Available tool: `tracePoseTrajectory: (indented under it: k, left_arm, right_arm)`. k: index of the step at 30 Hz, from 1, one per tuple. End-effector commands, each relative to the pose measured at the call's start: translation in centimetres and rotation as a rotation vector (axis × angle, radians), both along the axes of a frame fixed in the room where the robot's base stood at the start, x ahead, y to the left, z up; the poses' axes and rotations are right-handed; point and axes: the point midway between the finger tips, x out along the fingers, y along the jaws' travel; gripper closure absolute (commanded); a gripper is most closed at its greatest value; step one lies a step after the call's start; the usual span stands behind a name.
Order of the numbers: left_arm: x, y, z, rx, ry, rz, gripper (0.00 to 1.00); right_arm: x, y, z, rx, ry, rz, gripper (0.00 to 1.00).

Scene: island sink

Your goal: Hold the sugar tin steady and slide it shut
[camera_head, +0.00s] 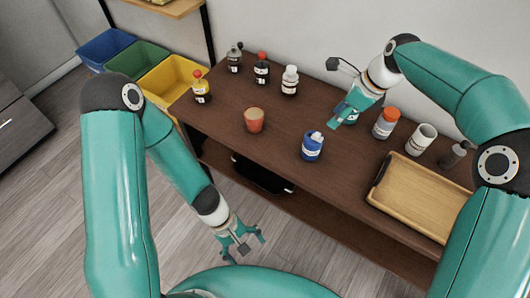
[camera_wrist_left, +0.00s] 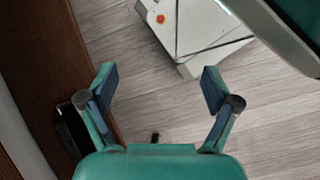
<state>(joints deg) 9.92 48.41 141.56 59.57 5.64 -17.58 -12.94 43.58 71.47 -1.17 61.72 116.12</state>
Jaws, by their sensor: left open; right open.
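No object is clearly readable as the sugar tin. A small blue container (camera_head: 312,149) with a white top stands upright near the front edge of the brown table. My right gripper (camera_head: 347,113) is open above the table, behind and right of that container and apart from it. My left gripper (camera_head: 238,243) is open and empty in front of the table, low over the floor. In the left wrist view its two fingers (camera_wrist_left: 158,86) are spread with nothing between them.
The brown table (camera_head: 215,118) also holds a reddish cup (camera_head: 254,122), several bottles at the back left, an orange-capped jar (camera_head: 386,123), a white cup (camera_head: 421,139) and a wooden tray (camera_head: 420,194). Yellow (camera_head: 172,80), green and blue bins stand beyond its left end.

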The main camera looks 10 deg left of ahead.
Motion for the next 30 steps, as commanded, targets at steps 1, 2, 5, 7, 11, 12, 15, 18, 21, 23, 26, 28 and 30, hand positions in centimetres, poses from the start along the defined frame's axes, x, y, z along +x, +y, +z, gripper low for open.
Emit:
tracePoseTrajectory:
  k: [1,2,5,7,11,12,15,18,21,23,26,28,30]
  left_arm:
    - [0.4,-0.6,0.9,-0.026,0.049,0.104,0.11]
    - [0.7,-1.1,1.4,-0.047,0.077,0.157,0.11]
    - [2.2,-2.7,3.3,-0.131,0.148,0.341,0.11]
    - [3.9,-3.8,4.7,-0.200,0.184,0.476,0.11]
    - [8.2,-4.9,7.6,-0.344,0.213,0.728,0.11]
    - [9.7,-5.0,8.5,-0.390,0.214,0.807,0.11]
    - [13.5,-4.6,10.6,-0.502,0.195,0.981,0.11]
    - [16.8,-3.6,12.5,-0.599,0.165,1.129,0.11]
    - [19.2,-2.3,13.9,-0.673,0.131,1.237,0.11]
    - [20.2,-1.7,14.5,-0.703,0.114,1.284,0.11]
    - [21.3,-1.0,15.1,-0.734,0.095,1.331,0.11]
    - [21.7,-1.0,15.2,-0.744,0.089,1.345,0.11]
    - [22.1,-1.2,15.0,-0.747,0.088,1.349,0.11]
  right_arm:
    - [0.0,-0.1,0.0,0.000,0.000,-0.001,0.58]
    - [0.0,-0.1,0.0,0.000,0.000,-0.001,0.58]
    - [0.0,-0.1,0.0,0.000,0.000,-0.001,0.58]
    - [0.0,-0.1,0.0,0.000,0.000,-0.001,0.58]
    - [0.0,-0.1,0.0,0.000,0.000,-0.001,0.58]
    - [0.0,-0.1,0.0,0.000,0.000,-0.001,0.58]
    - [0.0,-0.1,0.0,0.000,-0.001,-0.001,0.58]
    - [0.0,-0.1,0.0,0.000,-0.001,-0.001,0.58]
    - [0.0,0.0,0.0,0.000,0.000,-0.001,0.58]
    - [0.0,0.0,0.0,0.000,0.000,-0.001,0.58]
    - [0.0,0.0,0.0,0.000,0.000,-0.001,0.58]
    - [0.0,0.0,0.0,0.000,0.000,0.000,0.58]
    - [0.0,0.0,0.0,0.000,0.000,0.000,0.58]
